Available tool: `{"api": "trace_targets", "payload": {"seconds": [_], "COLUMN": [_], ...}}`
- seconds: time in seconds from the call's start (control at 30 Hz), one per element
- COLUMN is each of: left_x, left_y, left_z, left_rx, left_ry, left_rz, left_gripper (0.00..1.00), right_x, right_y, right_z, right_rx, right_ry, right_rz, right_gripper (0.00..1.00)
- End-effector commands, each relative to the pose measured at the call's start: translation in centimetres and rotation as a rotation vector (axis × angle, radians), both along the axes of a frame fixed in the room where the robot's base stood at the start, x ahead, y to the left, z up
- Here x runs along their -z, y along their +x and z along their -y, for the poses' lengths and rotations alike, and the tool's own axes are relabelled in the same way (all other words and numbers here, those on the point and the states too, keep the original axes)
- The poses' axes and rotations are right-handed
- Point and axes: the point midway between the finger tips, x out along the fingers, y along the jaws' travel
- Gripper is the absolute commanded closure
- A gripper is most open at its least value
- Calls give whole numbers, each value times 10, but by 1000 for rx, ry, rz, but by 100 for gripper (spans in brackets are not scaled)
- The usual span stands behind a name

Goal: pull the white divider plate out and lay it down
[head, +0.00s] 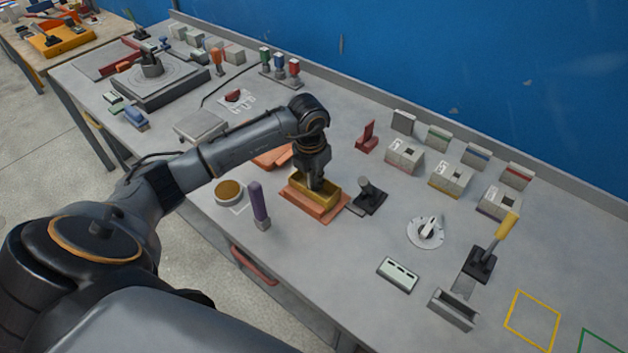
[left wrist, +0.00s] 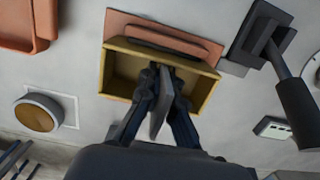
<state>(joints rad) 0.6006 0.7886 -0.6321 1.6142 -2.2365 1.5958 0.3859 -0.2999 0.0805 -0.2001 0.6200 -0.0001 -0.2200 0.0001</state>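The mould is an open yellow box (head: 316,190) on an orange base (head: 309,204), near the middle of the bench; it also fills the centre of the left wrist view (left wrist: 205,90). My left gripper (head: 315,184) points down into the box's opening. In the left wrist view its fingers (left wrist: 160,82) are closed around a thin greyish-white plate, the divider plate (left wrist: 160,108), which stands on edge between them. I cannot tell whether the plate's lower edge touches the box floor. The plate is hidden in the head view. My right gripper is not in view.
A black lever block (head: 369,197) stands close right of the mould. A purple-handled tool (head: 259,205) and a round brown-topped pot (head: 230,191) are at the left front. An orange tray (head: 272,158) lies behind. Bare bench shows in front of the mould.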

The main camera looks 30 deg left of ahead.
Motion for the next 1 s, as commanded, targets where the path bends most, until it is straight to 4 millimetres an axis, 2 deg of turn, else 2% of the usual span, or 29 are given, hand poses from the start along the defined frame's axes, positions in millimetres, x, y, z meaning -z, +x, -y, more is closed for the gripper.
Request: {"api": "trace_targets", "payload": {"seconds": [0.1, 1.0], "left_x": [-10, -55], "left_y": [1, 1], "left_z": [0, -1], "left_rx": [0, -1], "left_ry": [1, 1], "left_rz": [5, 4], "left_gripper": [100, 100], "right_x": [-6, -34], "right_y": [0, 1], "right_z": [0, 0], "right_rx": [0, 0], "right_ry": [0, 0], "right_rz": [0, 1], "right_gripper": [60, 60]}}
